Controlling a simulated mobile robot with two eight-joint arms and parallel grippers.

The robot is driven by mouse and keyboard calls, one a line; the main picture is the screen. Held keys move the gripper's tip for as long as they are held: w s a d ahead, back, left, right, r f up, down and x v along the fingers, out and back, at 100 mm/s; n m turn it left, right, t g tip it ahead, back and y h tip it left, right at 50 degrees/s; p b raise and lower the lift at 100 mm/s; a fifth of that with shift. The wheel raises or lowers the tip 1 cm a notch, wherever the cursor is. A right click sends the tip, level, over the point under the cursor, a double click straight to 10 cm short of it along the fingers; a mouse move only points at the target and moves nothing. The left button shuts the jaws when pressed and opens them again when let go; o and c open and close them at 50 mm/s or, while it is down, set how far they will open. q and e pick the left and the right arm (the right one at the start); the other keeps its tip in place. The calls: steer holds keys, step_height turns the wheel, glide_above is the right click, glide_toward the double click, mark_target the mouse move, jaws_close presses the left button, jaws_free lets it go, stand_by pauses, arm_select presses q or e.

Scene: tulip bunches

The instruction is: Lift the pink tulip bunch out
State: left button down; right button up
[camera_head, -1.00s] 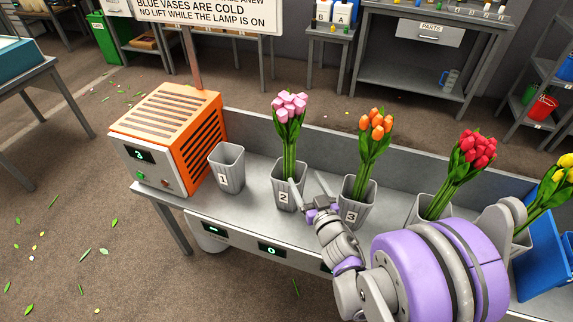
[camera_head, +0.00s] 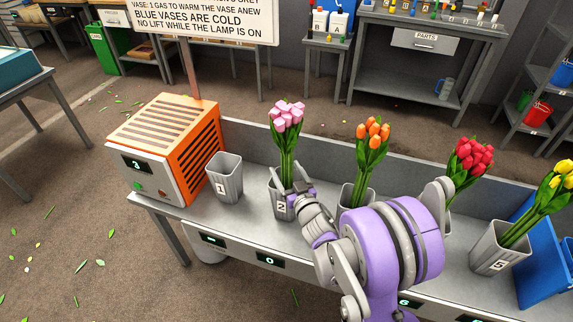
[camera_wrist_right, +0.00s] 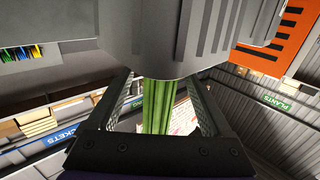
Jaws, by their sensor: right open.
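The pink tulip bunch (camera_head: 287,117) stands upright in the grey vase marked 2 (camera_head: 279,208) on the metal bench. My right gripper (camera_head: 291,180) is at the stems just above that vase's rim, partly hiding the vase. In the right wrist view the green stems (camera_wrist_right: 158,105) run between the two open fingers, with a visible gap on both sides. The grey vase wall (camera_wrist_right: 170,40) fills the top of that view. My left gripper is not in view.
An orange heater box (camera_head: 170,150) showing 3 and an empty grey vase marked 1 (camera_head: 225,178) stand to the left. Orange tulips (camera_head: 372,140), red tulips (camera_head: 470,160) and yellow tulips (camera_head: 555,185) stand to the right. A sign (camera_head: 200,18) rises behind the heater.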

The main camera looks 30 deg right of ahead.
steer(key=shift+w, duration=0.3)
jaws_close()
stand_by(0.3)
